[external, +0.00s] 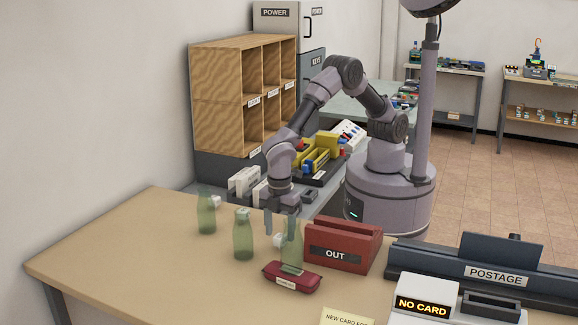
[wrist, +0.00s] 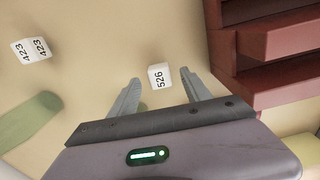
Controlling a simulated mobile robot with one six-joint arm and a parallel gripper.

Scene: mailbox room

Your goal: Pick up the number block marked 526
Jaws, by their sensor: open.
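The white number block marked 526 (wrist: 159,77) lies on the tan table in the wrist view. It sits ahead of and between the open fingers of my gripper (wrist: 158,98), with nothing held. A second block, marked 423 (wrist: 31,49), lies to the left in the wrist view.
Green see-through bottles (external: 243,236) stand on the table (external: 150,250), one close beside my gripper. The red OUT tray (external: 343,245) is just right of it. A dark red pouch (external: 291,279) lies in front. The table's left part is clear.

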